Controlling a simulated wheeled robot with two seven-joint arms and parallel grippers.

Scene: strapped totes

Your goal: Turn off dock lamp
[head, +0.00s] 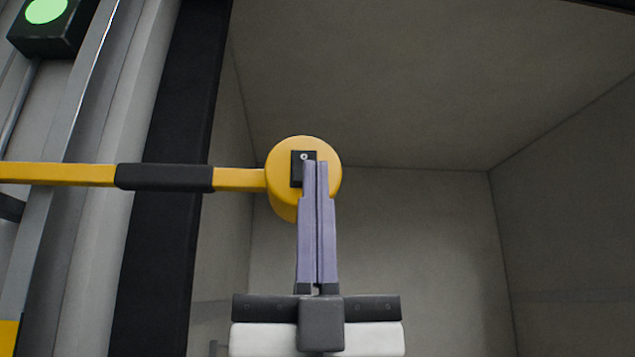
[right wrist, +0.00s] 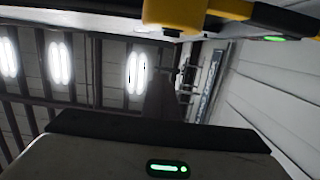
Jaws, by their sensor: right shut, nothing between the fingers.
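The dock lamp (head: 282,203) is a round yellow head on a yellow arm (head: 65,174) with a black sleeve (head: 165,177). Its back faces me and bears a small black switch plate (head: 297,168) with a light round mark. My right gripper (head: 315,163) is shut and empty, its purple fingers pointing up with the tips at the switch plate, covering its lower right part. Whether they touch it I cannot tell. In the right wrist view the yellow lamp head (right wrist: 175,14) shows at the top edge. My left gripper is not in view.
A box with a green light (head: 46,12) is on the wall at the upper left. A black vertical strip (head: 175,200) edges the opening into a grey, empty bay (head: 400,230). Lit ceiling lamps (right wrist: 137,73) show in the right wrist view.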

